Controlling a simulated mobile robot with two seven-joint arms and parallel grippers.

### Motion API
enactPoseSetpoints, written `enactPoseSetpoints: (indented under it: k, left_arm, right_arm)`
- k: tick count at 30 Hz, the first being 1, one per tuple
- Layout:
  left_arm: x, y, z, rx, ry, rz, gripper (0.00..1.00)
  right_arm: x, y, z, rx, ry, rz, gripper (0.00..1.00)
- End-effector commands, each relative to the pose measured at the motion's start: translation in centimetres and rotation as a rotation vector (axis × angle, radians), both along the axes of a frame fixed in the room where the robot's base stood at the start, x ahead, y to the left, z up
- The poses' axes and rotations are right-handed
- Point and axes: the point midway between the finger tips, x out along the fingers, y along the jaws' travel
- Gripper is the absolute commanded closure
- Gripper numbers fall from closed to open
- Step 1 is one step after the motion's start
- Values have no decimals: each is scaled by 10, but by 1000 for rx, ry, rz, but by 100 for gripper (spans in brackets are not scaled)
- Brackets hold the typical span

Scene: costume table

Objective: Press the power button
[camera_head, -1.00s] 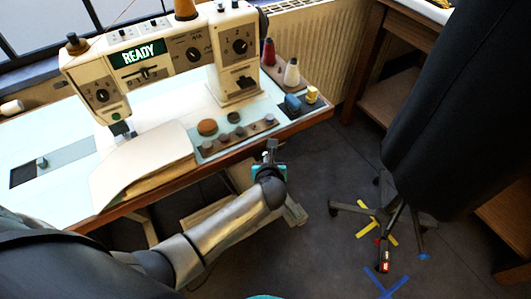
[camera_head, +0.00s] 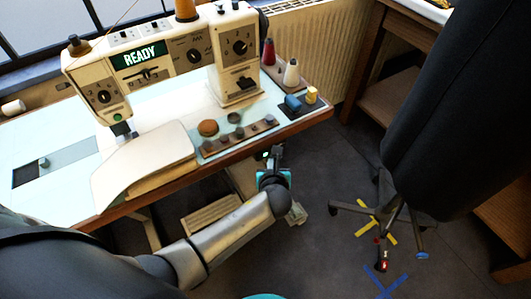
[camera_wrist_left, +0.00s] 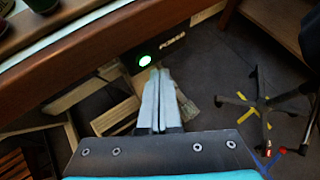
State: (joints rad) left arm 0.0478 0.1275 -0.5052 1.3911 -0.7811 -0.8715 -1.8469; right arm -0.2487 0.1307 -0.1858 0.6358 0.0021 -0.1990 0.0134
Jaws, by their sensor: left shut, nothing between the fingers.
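The power button (camera_wrist_left: 145,60) is a round, lit green-white button on a dark box under the table's front edge, beside a POWER label (camera_wrist_left: 172,43). In the head view only a small part of the dark box with a green glint (camera_head: 265,154) shows. My left gripper (camera_wrist_left: 157,73) is shut and empty. Its fingertips point at the box and lie just below and right of the button in the wrist view; I cannot tell whether they touch. In the head view the left gripper (camera_head: 274,156) is just off the table's front edge. My right gripper is not in view.
A sewing machine (camera_head: 195,53) with a lit READY display (camera_head: 139,55) stands on the table. The table's wooden front edge (camera_wrist_left: 60,75) runs close above the fingers. A chair base (camera_head: 395,215) stands on the floor to the right. A pedal (camera_head: 212,212) lies below the table.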

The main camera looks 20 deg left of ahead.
Motion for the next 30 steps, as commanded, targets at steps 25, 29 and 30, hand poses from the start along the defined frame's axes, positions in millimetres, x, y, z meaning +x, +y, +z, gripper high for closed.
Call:
enactPoseSetpoints:
  k: [25,29,30]
  left_arm:
    - [-29,-37,0,-1,1,-1,100]
    - [-29,-37,0,-1,1,-1,100]
    - [-29,-37,0,-1,1,-1,100]
  right_arm:
    - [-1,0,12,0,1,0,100]
    - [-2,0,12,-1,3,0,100]
    - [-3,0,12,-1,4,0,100]
